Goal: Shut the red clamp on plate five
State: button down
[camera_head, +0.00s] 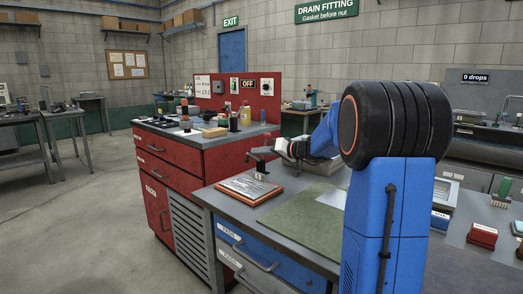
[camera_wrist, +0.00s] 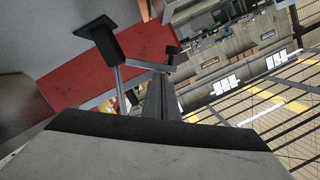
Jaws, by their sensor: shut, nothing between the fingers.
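My gripper (camera_head: 264,154) hangs in the air above the front bench, at the end of my blue arm. It is shut and empty. Its grey and black parts also show in the wrist view (camera_wrist: 160,82), against a red surface and a tilted view of the room. Below it in the head view, a brown-edged board with a pale panel (camera_head: 248,187) lies on the bench. Its markings are too small to read. I cannot make out a red clamp or a plate marked five in either view.
A red cabinet (camera_head: 178,158) with small items on top stands behind the bench. Small red (camera_head: 482,236) and green-topped (camera_head: 502,191) blocks stand at the right. Open floor (camera_head: 90,230) lies at the left.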

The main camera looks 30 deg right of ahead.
jog(key=shift+s+a+f+n+h, duration=0.2)
jog(key=shift+a+f+n, duration=0.2)
jog(key=shift+n, duration=0.15)
jog(key=shift+s+a+f+n+h, duration=0.1)
jog(key=shift+a+f+n+h, duration=0.1)
jog(key=shift+a+f+n, duration=0.25)
jog(key=shift+s+a+f+n+h, duration=0.1)
jog(key=shift+a+f+n+h, duration=0.15)
jog(key=shift+n, duration=0.35)
jog(key=shift+s+a+f+n+h, duration=0.1)
jog(key=shift+f+n+h, duration=0.25)
jog(key=shift+n, duration=0.25)
jog(key=shift+a+f, duration=0.15)
jog(key=shift+f, duration=0.3)
jog(key=s+d+r, duration=0.3)
jog(key=s+r, duration=0.3)
jog(key=s, duration=0.3)
jog(key=shift+d+r, duration=0.15)
jog(key=shift+r, duration=0.05)
